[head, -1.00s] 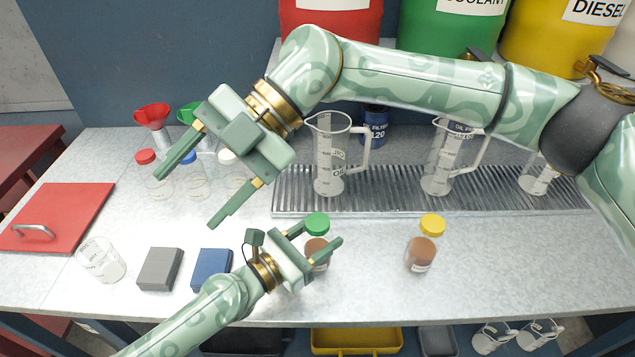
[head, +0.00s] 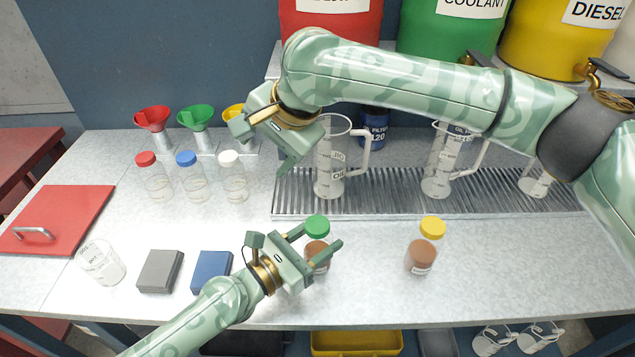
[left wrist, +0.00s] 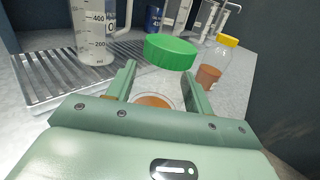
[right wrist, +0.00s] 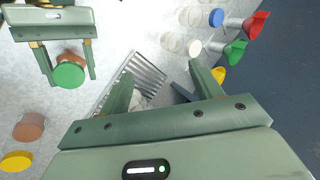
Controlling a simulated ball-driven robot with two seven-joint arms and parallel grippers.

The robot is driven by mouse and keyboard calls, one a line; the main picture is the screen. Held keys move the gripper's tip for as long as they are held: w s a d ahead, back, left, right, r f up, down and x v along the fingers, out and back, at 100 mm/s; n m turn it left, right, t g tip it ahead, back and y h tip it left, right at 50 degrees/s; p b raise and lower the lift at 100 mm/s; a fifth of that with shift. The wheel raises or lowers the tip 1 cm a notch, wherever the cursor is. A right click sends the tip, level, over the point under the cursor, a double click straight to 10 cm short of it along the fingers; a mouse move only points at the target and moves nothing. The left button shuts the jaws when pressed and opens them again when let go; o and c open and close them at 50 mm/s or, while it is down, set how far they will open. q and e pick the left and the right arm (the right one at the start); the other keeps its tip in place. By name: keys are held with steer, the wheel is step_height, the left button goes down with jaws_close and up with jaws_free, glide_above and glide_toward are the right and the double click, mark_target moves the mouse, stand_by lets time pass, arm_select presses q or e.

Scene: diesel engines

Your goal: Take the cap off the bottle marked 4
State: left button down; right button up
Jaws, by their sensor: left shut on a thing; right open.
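A bottle with a green cap (head: 317,225) and brown contents (head: 316,252) stands upright on the bench. My left gripper (head: 318,243) is shut around its body, below the cap. In the left wrist view the green cap (left wrist: 171,52) sits on the bottle above the fingers. A second brown-filled bottle (head: 421,255) with a yellow cap (head: 432,227) stands to its right. No number is readable on either label. My right gripper (head: 288,162) is open and empty, above and behind the green-capped bottle; one finger is mostly hidden in the head view.
Clear bottles with red (head: 146,159), blue (head: 186,158) and white caps (head: 228,158) stand at the left. Measuring jugs (head: 328,175) stand on a ribbed tray (head: 390,204) behind. Grey (head: 160,270) and blue blocks (head: 211,270) lie beside my left arm. The front right bench is clear.

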mark_target(318, 224)
steer(key=s+d+f+g+h, duration=0.1)
steer(key=s+d, duration=0.1)
steer(key=s+d+f+m+g+h, duration=0.1)
steer(key=d+h, duration=0.1)
steer(key=d, duration=0.1)
steer(key=s+d+m+g+h, duration=0.1)
steer(key=s+d+h, duration=0.1)
steer(key=d, duration=0.1)
steer(key=shift+s+d+f, duration=0.1)
steer(key=shift+s+f, duration=0.25)
steer(key=shift+f, duration=0.05)
steer(key=shift+f+m, duration=0.3)
steer(key=shift+m, duration=0.1)
step_height(318, 224, down, 7)
steer(key=shift+f, duration=0.15)
steer(key=shift+c, duration=0.2)
steer(key=c, duration=1)
steer(key=shift+c, duration=0.2)
